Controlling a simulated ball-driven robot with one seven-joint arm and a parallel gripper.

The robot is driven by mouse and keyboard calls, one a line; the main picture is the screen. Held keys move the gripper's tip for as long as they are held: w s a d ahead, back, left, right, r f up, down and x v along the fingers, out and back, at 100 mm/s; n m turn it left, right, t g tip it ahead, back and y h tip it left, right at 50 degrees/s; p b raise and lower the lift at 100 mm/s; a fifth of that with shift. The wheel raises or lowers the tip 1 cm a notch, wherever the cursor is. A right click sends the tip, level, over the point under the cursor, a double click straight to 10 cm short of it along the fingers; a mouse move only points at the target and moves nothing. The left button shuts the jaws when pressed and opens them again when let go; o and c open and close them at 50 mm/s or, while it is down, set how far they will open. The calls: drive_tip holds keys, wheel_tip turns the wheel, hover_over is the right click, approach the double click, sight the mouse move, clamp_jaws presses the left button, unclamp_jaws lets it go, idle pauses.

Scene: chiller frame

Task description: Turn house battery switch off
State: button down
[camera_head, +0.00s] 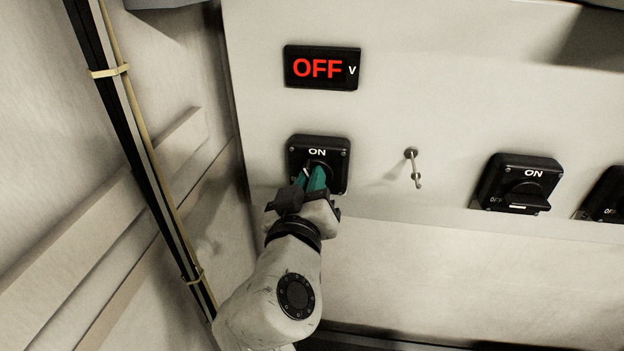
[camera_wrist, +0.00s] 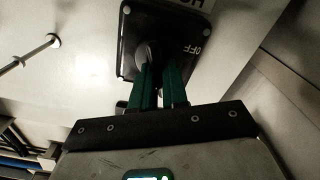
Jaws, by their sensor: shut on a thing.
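A black rotary switch (camera_head: 331,158) with ON at its top is on the white panel, below a display (camera_head: 320,68) that reads OFF in red. My gripper (camera_head: 316,177) is at the switch, its green fingers shut on the knob. In the wrist view the fingers (camera_wrist: 162,78) reach the round black knob (camera_wrist: 148,53) on the switch plate (camera_wrist: 180,28), where OFF is printed beside it. The fingers hide part of the knob, so its exact angle is hard to tell.
A metal hook (camera_head: 412,166) sticks out to the right of the switch. Another rotary switch (camera_head: 520,183) is further right, and a third (camera_head: 606,196) is cut by the picture's edge. Cables (camera_head: 140,140) run down the left wall.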

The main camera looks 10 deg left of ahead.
drive_tip(key=n+p, duration=0.1)
drive_tip(key=n, duration=0.3)
drive_tip(key=n+p, duration=0.2)
drive_tip(key=n, duration=0.2)
drive_tip(key=n+p, duration=0.2)
drive_tip(key=n, duration=0.2)
drive_tip(key=shift+a+f+n, duration=0.3)
drive_tip(key=shift+f+n, duration=0.1)
idle(0.3)
drive_tip(key=c, duration=1.1)
unclamp_jaws()
drive_tip(key=shift+c, duration=0.2)
drive_tip(key=s+b, duration=0.2)
drive_tip(key=s, duration=0.8)
drive_tip(key=shift+s+a, duration=0.2)
drive_tip(key=shift+s, duration=0.2)
